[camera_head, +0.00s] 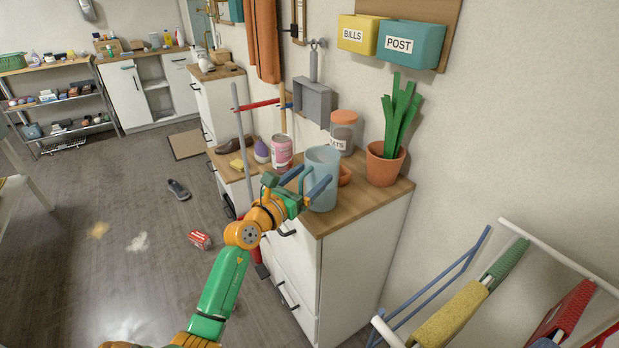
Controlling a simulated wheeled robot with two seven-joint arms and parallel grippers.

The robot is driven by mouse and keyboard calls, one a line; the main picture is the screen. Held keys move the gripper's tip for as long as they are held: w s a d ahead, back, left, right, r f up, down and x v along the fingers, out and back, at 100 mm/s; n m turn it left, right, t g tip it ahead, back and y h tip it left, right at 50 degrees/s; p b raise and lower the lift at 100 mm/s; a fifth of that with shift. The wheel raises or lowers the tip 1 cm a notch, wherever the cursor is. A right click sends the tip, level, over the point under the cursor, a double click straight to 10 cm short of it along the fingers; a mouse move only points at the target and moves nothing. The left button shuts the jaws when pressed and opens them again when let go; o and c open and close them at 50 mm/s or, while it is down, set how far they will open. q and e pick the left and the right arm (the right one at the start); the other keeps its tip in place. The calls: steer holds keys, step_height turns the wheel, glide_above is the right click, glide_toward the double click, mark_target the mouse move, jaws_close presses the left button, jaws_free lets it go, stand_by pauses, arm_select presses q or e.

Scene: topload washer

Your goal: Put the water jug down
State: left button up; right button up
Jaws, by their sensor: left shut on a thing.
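The water jug (324,163) is a pale blue, upright vessel with its handle on the left side. It is at the front edge of the wooden counter top (356,205). My left gripper (305,180) reaches in from the lower left, with its blue fingers closed around the jug's handle. The jug's base is low over the counter top; I cannot tell whether it touches the wood. My right gripper is not in view.
An orange-lidded jar (343,130), a pink can (281,152) and a potted plant (385,164) stand near the jug. An orange item partly hides behind it. Bare wood lies to its right. A drying rack (470,300) stands at lower right.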

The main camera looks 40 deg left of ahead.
arm_select(q)
steer(key=o, duration=1.3)
steer(key=shift+r, duration=0.1)
